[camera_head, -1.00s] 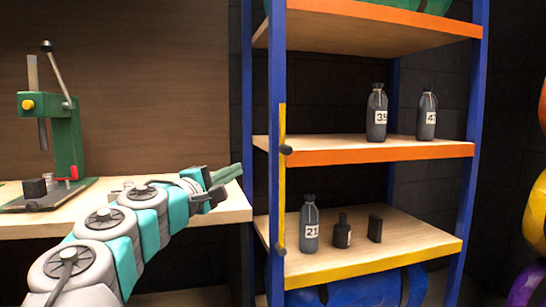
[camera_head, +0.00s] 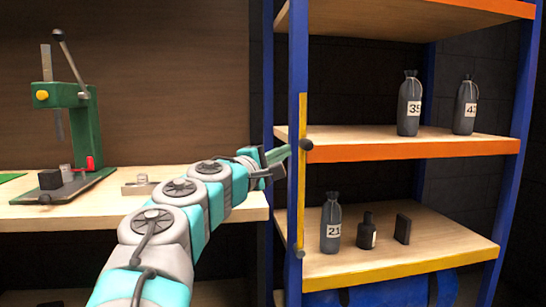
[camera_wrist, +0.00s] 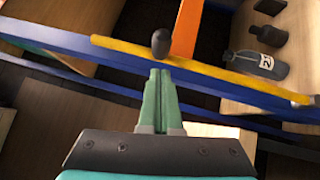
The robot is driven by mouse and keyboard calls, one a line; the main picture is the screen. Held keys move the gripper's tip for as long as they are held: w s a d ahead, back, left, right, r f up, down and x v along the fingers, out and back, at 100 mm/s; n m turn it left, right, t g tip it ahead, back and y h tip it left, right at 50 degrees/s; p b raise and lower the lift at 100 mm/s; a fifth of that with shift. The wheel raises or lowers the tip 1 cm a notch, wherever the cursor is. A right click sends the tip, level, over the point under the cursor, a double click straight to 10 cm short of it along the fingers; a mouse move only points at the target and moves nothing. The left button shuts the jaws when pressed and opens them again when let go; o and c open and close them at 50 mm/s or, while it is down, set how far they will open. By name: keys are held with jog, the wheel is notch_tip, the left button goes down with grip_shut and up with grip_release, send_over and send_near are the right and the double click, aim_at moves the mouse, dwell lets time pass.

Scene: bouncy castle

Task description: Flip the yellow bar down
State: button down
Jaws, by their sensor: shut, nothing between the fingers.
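The yellow bar (camera_head: 302,190) stands upright along the blue front post of the shelf, with a dark knob (camera_head: 306,145) near its upper part. In the wrist view the yellow bar (camera_wrist: 215,72) runs across the upper picture, and the dark knob (camera_wrist: 160,43) sticks out from it. My gripper (camera_head: 284,153) is shut and empty, its green fingers pointing right at the post, close to the knob. In the wrist view the fingertips (camera_wrist: 160,74) lie just below the knob; I cannot tell whether they touch the bar.
The shelf holds grey numbered bottles (camera_head: 409,105) on its middle board, and a bottle (camera_head: 331,225), a small dark bottle (camera_head: 367,232) and a dark block (camera_head: 402,229) on the lower one. A workbench (camera_head: 240,207) with a green press (camera_head: 85,125) stands at left.

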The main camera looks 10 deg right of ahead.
jog(key=shift+s+d+r, duration=0.1)
jog(key=shift+d+r, duration=0.05)
jog(key=shift+d, duration=0.4)
jog(key=shift+s+d+r, duration=0.1)
jog(key=shift+d+r, duration=0.05)
jog(key=shift+d, duration=0.4)
